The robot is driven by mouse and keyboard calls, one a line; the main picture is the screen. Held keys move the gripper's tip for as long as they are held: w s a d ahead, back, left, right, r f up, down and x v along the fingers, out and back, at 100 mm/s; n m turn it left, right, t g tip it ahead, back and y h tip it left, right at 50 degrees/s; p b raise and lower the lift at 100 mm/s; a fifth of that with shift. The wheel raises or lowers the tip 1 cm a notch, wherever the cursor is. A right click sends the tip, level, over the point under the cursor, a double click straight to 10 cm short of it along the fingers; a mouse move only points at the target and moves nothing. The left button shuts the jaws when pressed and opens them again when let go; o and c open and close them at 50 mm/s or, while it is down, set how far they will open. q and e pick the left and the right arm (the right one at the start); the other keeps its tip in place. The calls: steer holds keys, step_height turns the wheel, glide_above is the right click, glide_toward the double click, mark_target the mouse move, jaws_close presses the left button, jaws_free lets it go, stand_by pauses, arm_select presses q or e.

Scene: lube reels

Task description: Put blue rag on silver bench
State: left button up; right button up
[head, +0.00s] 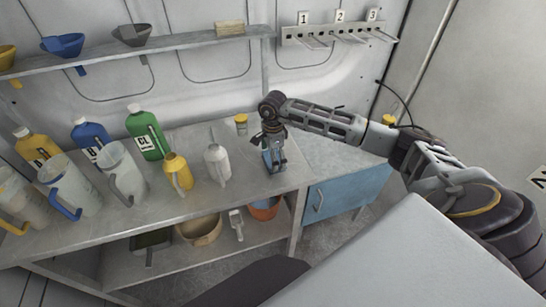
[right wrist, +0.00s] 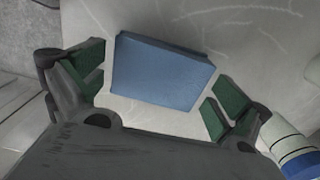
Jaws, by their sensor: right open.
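The blue rag (right wrist: 162,72) is a flat folded block, seen between the fingers in the right wrist view. In the head view the blue rag (head: 268,160) shows low beside my right gripper's fingers, at the right end of the grey metal bench (head: 225,197). My right gripper (head: 276,166) points down there; in the right wrist view my right gripper (right wrist: 158,84) is open, with green pads on either side of the rag and visible gaps to it. My left gripper is not in view.
A white bottle (head: 217,163), a yellow bottle (head: 178,173) and a small yellow-lidded jar (head: 241,124) stand left of the gripper. Jugs and larger bottles stand farther left. A blue cabinet (head: 345,194) adjoins at the right. Numbered hooks (head: 340,32) hang on the wall.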

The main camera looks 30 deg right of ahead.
steer(key=shift+r, duration=0.15)
step_height(320, 180, up, 12)
steer(key=b, duration=0.1)
steer(key=shift+b, duration=0.4)
stand_by(0.3)
stand_by(0.4)
